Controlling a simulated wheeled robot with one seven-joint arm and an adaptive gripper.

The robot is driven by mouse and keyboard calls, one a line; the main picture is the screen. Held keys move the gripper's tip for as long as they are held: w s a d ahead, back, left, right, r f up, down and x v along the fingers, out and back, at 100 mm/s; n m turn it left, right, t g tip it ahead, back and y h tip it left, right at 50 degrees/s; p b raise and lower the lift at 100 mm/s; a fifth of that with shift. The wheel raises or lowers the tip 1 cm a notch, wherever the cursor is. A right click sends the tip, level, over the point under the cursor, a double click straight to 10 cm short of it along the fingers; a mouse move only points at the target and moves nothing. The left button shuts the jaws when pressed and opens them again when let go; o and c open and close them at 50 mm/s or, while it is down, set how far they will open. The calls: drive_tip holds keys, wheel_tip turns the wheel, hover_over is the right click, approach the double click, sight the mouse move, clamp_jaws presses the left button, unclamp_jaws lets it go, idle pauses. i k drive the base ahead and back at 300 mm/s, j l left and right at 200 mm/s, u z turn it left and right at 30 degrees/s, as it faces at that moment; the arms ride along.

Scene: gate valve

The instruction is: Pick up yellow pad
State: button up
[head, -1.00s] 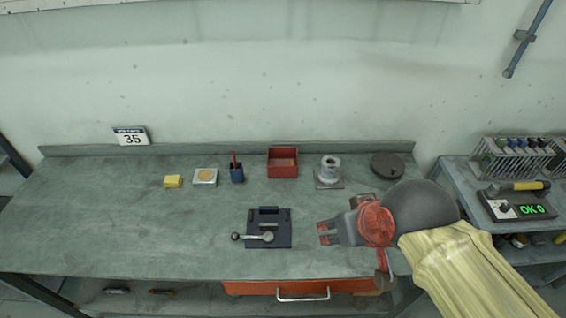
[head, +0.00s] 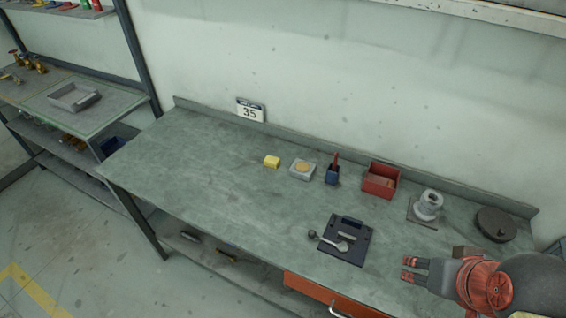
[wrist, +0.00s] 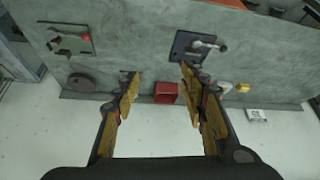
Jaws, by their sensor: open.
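The yellow pad (head: 272,162) is a small block lying on the bench, left of a pale square box with a round tan top. It also shows small in the wrist view (wrist: 243,87), right of my gripper's fingers. My gripper (head: 409,269) is open and empty at the right side of the bench in the head view, well apart from the pad. In the wrist view its two fingers (wrist: 160,85) stand wide apart with nothing between them but bench and a red bin farther off.
The bench (head: 190,165) has clear room left of the pad. Between pad and gripper stand the pale box (head: 302,169), a blue pen cup (head: 332,174), a red bin (head: 380,181), a dark plate with a lever (head: 345,240) and a grey flanged part (head: 428,205).

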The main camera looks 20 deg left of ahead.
sight(274, 163)
drive_tip(key=i+j, duration=0.15)
drive_tip(key=j, duration=0.25)
drive_tip(key=i+j+z, duration=0.1)
drive_tip(key=j, duration=0.25)
drive_tip(key=i+j+z, duration=0.1)
drive_tip(key=j, duration=0.3)
drive_tip(key=i+j, duration=0.1)
drive_tip(key=j, duration=0.35)
drive_tip(key=i+j+z, duration=0.1)
drive_tip(key=j, duration=0.3)
